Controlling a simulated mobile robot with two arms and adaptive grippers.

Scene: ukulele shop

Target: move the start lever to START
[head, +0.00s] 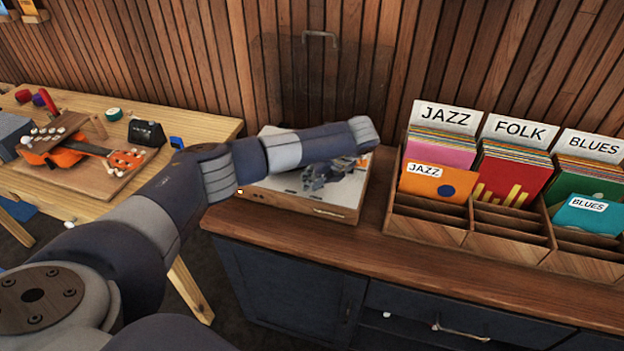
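A record player (300,206) with a wooden front and a pale top stands on the dark wooden counter. Its clear lid is raised against the wall, with a handle (320,36) at the top. My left arm reaches across the player from the left and hides much of its top. My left gripper (314,182) is low over the right part of the pale top; it is small and dark, and I cannot tell whether its fingers are open or touching anything. I cannot make out the start lever. My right gripper is not in view.
Right of the player, a wooden record rack (425,228) holds sleeves under JAZZ, FOLK and BLUES cards. At left, a light wooden workbench (205,125) carries an orange ukulele (60,157) and small items. A strip of counter (375,262) in front is clear.

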